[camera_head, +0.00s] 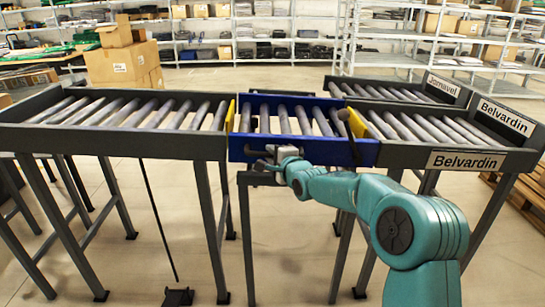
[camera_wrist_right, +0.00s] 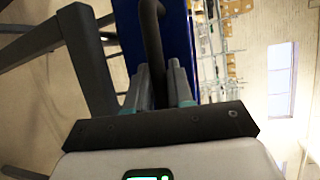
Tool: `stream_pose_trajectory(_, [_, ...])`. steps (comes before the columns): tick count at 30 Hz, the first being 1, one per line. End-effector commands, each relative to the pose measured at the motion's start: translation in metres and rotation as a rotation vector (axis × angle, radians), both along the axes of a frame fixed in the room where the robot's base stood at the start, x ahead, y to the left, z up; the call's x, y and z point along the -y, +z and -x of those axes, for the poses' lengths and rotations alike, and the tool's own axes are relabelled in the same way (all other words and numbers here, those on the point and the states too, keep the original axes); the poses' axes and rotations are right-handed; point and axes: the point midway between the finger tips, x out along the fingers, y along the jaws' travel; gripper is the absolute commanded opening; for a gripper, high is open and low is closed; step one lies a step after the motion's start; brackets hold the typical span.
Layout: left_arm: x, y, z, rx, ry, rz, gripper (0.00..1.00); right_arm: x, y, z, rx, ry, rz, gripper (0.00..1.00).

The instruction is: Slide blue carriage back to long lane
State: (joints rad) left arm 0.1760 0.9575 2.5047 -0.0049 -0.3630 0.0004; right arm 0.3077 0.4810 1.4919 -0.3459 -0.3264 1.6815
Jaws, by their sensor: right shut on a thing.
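The blue carriage (camera_head: 340,152) is a blue-sided frame with grey rollers. It stands between the roller lane (camera_head: 110,142) on the left and the roller lanes (camera_head: 445,160) on the right. My right gripper (camera_head: 270,158) is at the carriage's front face, toward its left end. In the right wrist view, my right gripper (camera_wrist_right: 157,78) is shut on a dark bar-like handle (camera_wrist_right: 153,30), beside the blue side of the carriage (camera_wrist_right: 178,40). The handle is mostly hidden by the gripper in the head view. My left gripper is out of view.
Yellow stops (camera_head: 230,116) and (camera_head: 357,124) stand at the lane ends beside the carriage. The right lanes carry Jomavel and Belvardin labels (camera_head: 466,161). Cardboard boxes (camera_head: 122,65) stand behind the left lane. Metal legs support the lanes; the floor in front is mostly clear.

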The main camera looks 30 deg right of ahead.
Motion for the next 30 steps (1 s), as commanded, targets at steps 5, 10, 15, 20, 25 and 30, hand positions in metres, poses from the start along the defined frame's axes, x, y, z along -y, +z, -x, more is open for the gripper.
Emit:
stream_pose_trajectory(5, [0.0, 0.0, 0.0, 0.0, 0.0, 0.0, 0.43, -0.002, -0.006, 0.0, -0.016, 0.003, -0.004, 0.0])
stream_pose_trajectory(10, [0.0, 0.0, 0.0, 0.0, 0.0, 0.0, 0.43, -0.002, -0.007, 0.001, -0.018, 0.004, -0.005, 0.41])
stream_pose_trajectory(15, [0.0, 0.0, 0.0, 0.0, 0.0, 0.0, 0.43, -0.002, -0.005, 0.001, -0.013, 0.004, -0.004, 0.42])
stream_pose_trajectory(20, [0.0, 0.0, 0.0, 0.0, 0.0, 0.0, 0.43, -0.003, -0.004, 0.004, -0.011, 0.002, -0.004, 0.42])
stream_pose_trajectory(25, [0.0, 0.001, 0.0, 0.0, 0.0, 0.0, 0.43, -0.005, 0.001, 0.024, -0.011, 0.001, -0.003, 0.42])
stream_pose_trajectory(30, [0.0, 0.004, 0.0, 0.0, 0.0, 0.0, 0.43, -0.011, 0.009, 0.065, -0.01, 0.001, -0.003, 0.42])
